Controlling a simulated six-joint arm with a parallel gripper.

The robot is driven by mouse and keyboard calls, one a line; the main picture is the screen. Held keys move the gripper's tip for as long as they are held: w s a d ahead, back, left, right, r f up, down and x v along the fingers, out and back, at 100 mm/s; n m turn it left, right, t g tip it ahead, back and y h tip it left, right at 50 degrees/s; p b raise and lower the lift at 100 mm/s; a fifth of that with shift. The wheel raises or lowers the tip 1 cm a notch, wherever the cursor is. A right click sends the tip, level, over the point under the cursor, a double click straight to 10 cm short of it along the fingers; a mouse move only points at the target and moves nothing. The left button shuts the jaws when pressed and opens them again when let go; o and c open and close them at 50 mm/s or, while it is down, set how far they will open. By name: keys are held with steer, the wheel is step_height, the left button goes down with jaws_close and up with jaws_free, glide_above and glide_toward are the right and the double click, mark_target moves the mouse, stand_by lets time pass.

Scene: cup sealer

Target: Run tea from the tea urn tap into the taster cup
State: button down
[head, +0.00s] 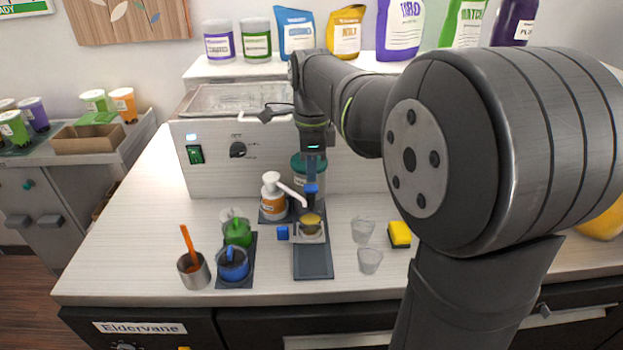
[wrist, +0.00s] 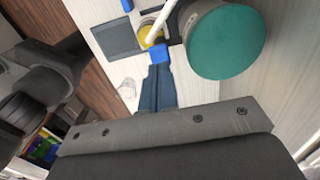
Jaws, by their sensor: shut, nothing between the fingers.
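The tea urn (head: 299,166), a grey body with a teal lid, stands against the machine front, partly hidden by my gripper. Its teal lid (wrist: 226,42) is large in the wrist view. A small cup with amber-yellow in it (head: 311,219) sits on a pale stand in front of the urn; it also shows in the wrist view (wrist: 148,36). I take it for the taster cup. My gripper (head: 312,180) points down, shut and empty, above and just behind the cup. A bright blue piece (wrist: 160,51) is at its fingertips; I cannot tell whether it is the tap lever.
An orange pump bottle (head: 273,197) stands left of the cup, its white spout reaching toward it. Green and blue pots (head: 233,265) and a steel cup (head: 193,271) stand further left. Clear cups (head: 370,261) and a yellow sponge (head: 399,234) are on the right.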

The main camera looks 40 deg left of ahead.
mark_target(312, 187)
step_height(312, 187, up, 10)
steer(key=shift+r, duration=0.25)
stand_by(0.6)
